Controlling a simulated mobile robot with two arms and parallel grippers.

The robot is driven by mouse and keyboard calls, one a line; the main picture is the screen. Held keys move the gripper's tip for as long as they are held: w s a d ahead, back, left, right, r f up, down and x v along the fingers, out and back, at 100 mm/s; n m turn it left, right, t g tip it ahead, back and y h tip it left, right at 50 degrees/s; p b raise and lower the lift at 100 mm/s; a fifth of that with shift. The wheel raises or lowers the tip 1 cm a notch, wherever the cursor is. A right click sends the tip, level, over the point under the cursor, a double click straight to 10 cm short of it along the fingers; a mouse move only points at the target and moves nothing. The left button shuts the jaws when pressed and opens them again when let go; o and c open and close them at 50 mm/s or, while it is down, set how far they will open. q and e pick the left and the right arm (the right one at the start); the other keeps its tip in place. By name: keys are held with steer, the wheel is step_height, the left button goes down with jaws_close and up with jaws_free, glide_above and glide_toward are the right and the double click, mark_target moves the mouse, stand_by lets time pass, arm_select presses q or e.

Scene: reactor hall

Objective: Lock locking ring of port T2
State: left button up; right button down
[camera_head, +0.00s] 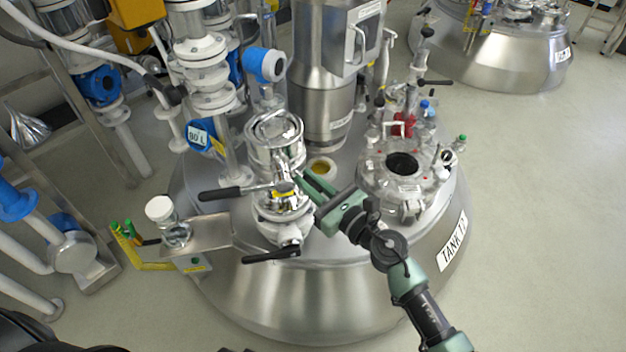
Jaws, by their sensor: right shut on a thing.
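The port (283,215) is a steel and white fitting standing on the domed tank lid. The locking ring (285,188) is a metal band around it with a yellow mark. A black-gripped lever (222,193) points left from the ring's level, and a second black lever (268,256) sits lower. A shiny steel canister (273,140) with a handle stands upright on top. My right gripper (302,182) reaches in from the lower right, its green fingers shut on the right side of the locking ring. The exact contact is too small to see. My left gripper is out of view.
A glass-like port cluster (405,180) stands right of my arm. A tall steel column (325,95) rises behind. A side tray (205,236) carries a white-lidded jar (168,220). Pipes and blue instruments crowd the left. The floor (540,220) at right is clear.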

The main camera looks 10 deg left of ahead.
steer(key=c, duration=1.4)
jaws_free()
steer(key=shift+s+a, duration=0.1)
steer(key=shift+c, duration=0.2)
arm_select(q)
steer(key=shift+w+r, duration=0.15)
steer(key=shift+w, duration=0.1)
arm_select(e)
steer(key=v, duration=0.7)
steer(key=shift+s+d, duration=0.25)
steer(key=shift+d, duration=0.1)
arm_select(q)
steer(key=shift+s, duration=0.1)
